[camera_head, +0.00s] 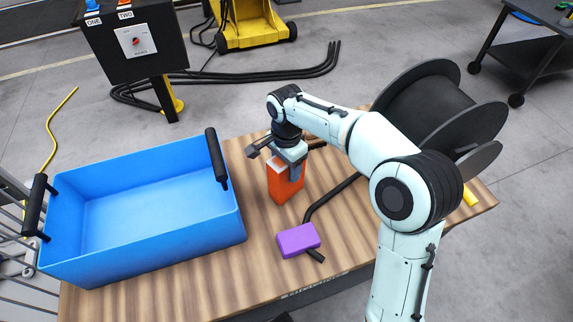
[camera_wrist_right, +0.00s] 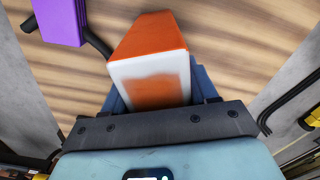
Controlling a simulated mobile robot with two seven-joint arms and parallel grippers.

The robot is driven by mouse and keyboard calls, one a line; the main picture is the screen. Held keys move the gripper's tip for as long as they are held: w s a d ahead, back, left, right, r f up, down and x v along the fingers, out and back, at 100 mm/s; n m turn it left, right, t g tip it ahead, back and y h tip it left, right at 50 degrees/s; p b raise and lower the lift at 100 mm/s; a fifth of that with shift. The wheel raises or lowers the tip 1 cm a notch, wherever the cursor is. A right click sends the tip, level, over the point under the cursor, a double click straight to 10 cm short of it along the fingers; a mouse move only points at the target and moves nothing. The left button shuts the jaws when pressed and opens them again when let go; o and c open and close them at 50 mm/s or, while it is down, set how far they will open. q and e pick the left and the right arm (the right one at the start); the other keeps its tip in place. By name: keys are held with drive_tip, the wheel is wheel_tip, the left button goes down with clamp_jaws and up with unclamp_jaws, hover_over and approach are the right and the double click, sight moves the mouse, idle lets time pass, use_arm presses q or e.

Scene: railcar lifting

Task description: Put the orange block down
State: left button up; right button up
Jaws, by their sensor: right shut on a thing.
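The orange block (camera_head: 285,186), with a white top face, is upright over the wooden table, right of the blue bin. My right gripper (camera_head: 288,161) points down from above and is shut on its upper part. In the right wrist view the orange block (camera_wrist_right: 150,38) sits between the fingers of the gripper (camera_wrist_right: 160,92), its white face toward the camera. I cannot tell whether its bottom touches the table. My left gripper is not in view.
An empty blue bin (camera_head: 150,257) with black handles stands at the table's left. A purple block (camera_head: 298,240) lies on a black cable in front of the orange block. A black cable reel (camera_head: 425,105) stands behind my right arm. Bare wooden table (camera_head: 250,272) shows between bin and purple block.

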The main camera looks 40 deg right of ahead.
drive_tip(key=o, duration=1.4)
drive_tip(key=shift+r, duration=0.1)
wheel_tip(320, 180, up, 12)
drive_tip(key=p, duration=0.3)
